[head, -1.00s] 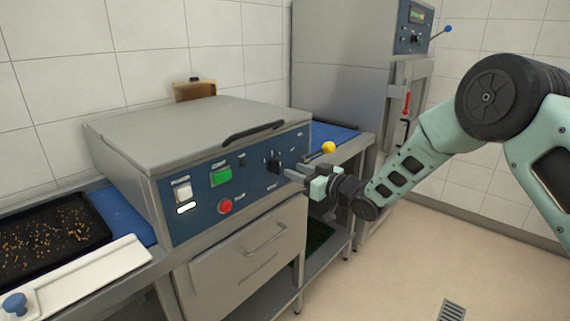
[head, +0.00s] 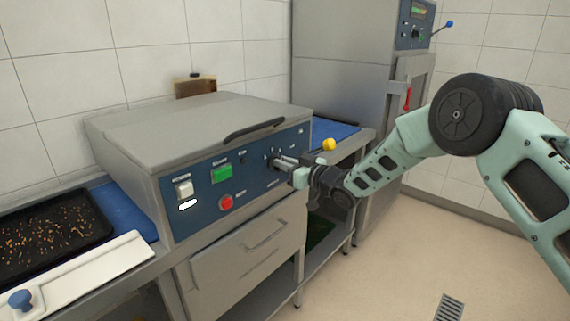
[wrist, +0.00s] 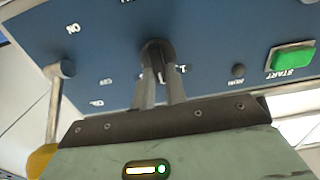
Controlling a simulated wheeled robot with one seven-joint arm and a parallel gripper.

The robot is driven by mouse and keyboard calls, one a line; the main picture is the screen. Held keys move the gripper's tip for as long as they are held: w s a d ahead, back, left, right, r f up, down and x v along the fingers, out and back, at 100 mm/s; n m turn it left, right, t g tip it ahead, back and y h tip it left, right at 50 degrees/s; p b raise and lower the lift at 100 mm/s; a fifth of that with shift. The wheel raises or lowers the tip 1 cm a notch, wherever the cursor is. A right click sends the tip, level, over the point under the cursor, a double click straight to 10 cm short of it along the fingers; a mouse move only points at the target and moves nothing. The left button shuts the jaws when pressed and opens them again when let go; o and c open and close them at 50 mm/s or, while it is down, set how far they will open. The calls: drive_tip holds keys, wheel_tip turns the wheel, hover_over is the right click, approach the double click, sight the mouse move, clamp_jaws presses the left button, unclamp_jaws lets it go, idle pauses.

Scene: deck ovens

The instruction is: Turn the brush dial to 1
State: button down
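The brush dial (wrist: 157,50) is a black knob on the blue control panel (head: 205,203) of the grey machine. It also shows in the head view, partly hidden behind my fingers. In the wrist view the panel appears upside down, and a white mark shows on the dial between my fingers. Small white labels surround it; one beside the right finger looks like a 1. My gripper (wrist: 159,82) is at the dial, with its two fingers apart, one on each side of the dial's lower part. I cannot tell whether they touch it. The head view also shows my gripper (head: 279,160) at the panel.
A lever with a yellow ball (head: 329,145) stands right of my gripper. The panel also has a green start button (head: 221,174), a red button (head: 226,202) and a white switch (head: 183,189). A black handle (head: 253,130) is above. A dark tray (head: 50,232) lies left.

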drive_tip(key=shift+f+b, duration=0.1)
drive_tip(key=shift+b, duration=0.4)
drive_tip(key=n+b, duration=0.3)
drive_tip(key=b, duration=0.1)
drive_tip(key=n+b, duration=0.3)
drive_tip(key=b, duration=0.2)
drive_tip(key=n+b, duration=0.3)
drive_tip(key=b, duration=0.1)
drive_tip(key=shift+s+a+f+n, duration=0.2)
drive_tip(key=shift+s+a+n, duration=0.1)
drive_tip(key=shift+s+n, duration=0.1)
drive_tip(key=shift+r+b, duration=0.1)
drive_tip(key=shift+b, duration=0.35)
drive_tip(key=c, duration=1.4)
unclamp_jaws()
drive_tip(key=shift+c, duration=0.2)
